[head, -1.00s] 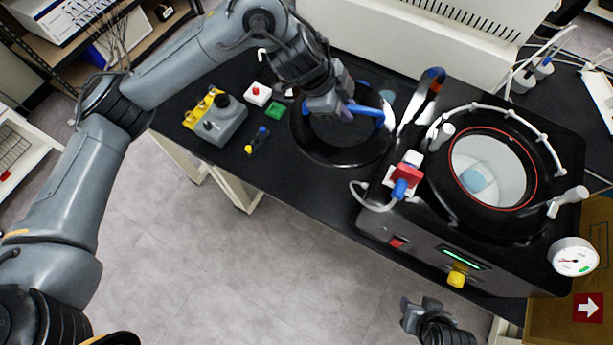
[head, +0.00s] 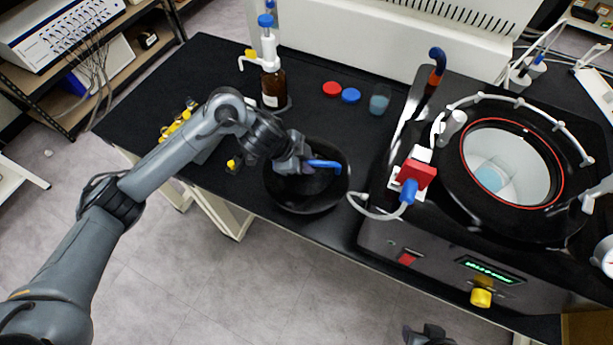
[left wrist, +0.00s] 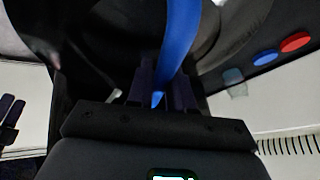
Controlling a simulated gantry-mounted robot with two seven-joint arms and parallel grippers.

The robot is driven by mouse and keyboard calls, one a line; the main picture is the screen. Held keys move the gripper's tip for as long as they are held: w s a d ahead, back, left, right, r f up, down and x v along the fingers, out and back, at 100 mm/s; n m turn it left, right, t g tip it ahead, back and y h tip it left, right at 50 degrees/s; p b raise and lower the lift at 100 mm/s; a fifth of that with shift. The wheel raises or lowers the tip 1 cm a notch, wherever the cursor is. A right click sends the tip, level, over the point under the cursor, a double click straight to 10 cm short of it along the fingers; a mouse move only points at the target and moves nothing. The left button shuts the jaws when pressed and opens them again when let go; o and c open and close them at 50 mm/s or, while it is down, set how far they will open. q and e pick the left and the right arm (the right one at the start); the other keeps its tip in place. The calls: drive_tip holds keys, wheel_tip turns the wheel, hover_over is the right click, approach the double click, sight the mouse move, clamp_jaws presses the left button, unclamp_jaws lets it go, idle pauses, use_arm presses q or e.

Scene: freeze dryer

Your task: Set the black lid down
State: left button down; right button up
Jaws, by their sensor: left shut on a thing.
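The black lid (head: 305,200) is a round dark disc with a blue handle (head: 326,163), over the front part of the black bench, left of the freeze dryer. My left gripper (head: 303,166) is shut on the blue handle. In the left wrist view the handle (left wrist: 180,40) passes between the fingers (left wrist: 163,88). I cannot tell whether the lid touches the bench. My right gripper (head: 428,333) is at the bottom edge, mostly cut off, away from the lid.
The freeze dryer (head: 440,235) has an open round chamber (head: 512,165). A red cap (head: 332,88), a blue cap (head: 351,96) and a small beaker (head: 379,100) stand behind the lid. An amber bottle (head: 273,88) is at the back. The bench's left rear is clear.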

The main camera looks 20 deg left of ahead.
sight(306, 175)
use_arm(q)
wheel_tip(306, 175, down, 5)
drive_tip(key=shift+f+b, duration=0.1)
drive_tip(key=shift+b, duration=0.75)
drive_tip(key=shift+f, duration=0.25)
drive_tip(key=shift+w, duration=0.1)
drive_tip(key=shift+f, duration=0.15)
drive_tip(key=c, duration=1)
unclamp_jaws()
